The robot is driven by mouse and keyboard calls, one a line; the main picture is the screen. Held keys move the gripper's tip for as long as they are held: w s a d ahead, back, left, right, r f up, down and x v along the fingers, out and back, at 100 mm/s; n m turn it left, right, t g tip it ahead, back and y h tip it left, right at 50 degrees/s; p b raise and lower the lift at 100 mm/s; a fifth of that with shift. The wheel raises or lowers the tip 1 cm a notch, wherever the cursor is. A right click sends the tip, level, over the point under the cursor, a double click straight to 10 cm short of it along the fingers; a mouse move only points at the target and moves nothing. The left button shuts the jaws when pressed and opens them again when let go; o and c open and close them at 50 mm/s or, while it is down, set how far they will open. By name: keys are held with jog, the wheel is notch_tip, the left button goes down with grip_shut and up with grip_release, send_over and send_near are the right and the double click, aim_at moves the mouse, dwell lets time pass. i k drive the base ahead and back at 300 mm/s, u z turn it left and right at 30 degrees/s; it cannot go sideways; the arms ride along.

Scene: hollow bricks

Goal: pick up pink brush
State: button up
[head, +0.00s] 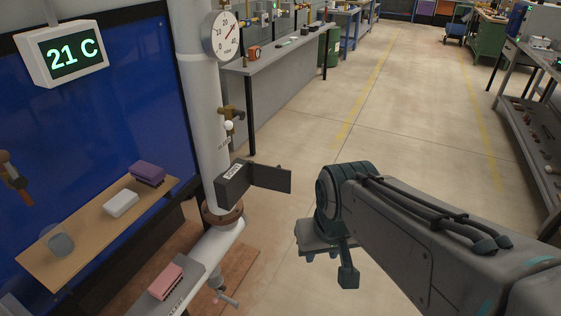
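A pink brush (165,282) with a dark lower part lies on a narrow grey ledge at the lower left, beside the white pipe. My gripper (335,266) hangs above the floor near the picture's middle, well to the right of the brush and apart from it. One dark finger shows pointing down; the other is not clear, so I cannot tell how far it is open. I see nothing held in it.
A wooden shelf (88,231) at left bears a purple brush-like block (147,172), a white block (120,203) and a grey rounded object (60,243). A vertical pipe (203,120) with a dark bracket (265,177) stands between shelf and gripper. Open floor (400,130) lies beyond.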

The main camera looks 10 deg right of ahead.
aim_at(164, 283)
jog(key=z, duration=0.8)
jog(key=i, duration=3.1)
jog(key=u, duration=4.1)
